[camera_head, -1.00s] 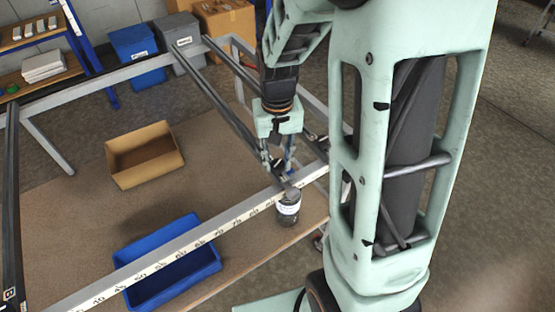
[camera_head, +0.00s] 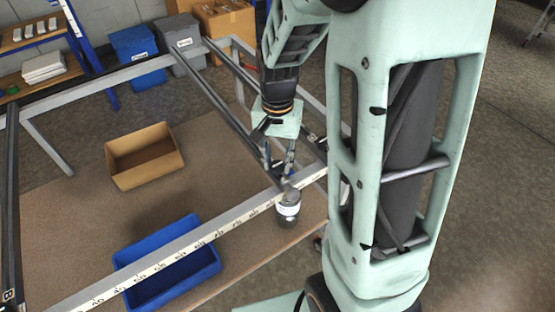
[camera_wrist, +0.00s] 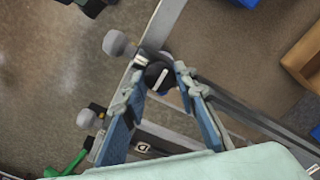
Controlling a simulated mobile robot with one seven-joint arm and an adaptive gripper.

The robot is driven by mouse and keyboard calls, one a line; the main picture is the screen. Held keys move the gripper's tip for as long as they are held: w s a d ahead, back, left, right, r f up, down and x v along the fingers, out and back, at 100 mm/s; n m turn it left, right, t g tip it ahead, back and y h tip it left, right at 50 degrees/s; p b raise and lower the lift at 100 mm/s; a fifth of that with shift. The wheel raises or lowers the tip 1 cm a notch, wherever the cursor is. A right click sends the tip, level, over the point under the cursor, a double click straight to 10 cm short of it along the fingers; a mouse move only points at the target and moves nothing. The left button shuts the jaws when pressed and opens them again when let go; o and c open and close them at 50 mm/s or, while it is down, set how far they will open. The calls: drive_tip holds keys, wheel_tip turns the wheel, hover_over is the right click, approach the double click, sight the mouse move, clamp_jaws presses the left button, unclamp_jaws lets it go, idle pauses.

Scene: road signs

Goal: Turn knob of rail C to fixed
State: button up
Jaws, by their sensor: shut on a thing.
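A round black knob (camera_wrist: 159,76) with a white pointer line sits between my fingertips in the wrist view. My gripper (camera_wrist: 158,74) is shut on it, with one blue-grey finger on each side. The pointer line runs slightly slanted across the knob. A label that seems to read C (camera_wrist: 141,148) is on a dark rail near the left finger. In the head view, my gripper (camera_head: 280,178) points down at the right end of the scale rail, and the knob is hidden there by the fingers. Any fixed marking beside the knob cannot be read.
A metal scale rail (camera_head: 180,243) with numbers crosses the frame. A grey round part (camera_head: 288,206) hangs by its right end. A blue bin (camera_head: 205,273) and a cardboard box (camera_head: 119,178) lie on the board below. Another rail labelled B (camera_head: 11,235) stands at far left.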

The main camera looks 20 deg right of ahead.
sight(278, 164)
drive_tip(key=o, duration=1.2)
drive_tip(key=shift+c, duration=0.2)
wheel_tip(278, 164, up, 12)
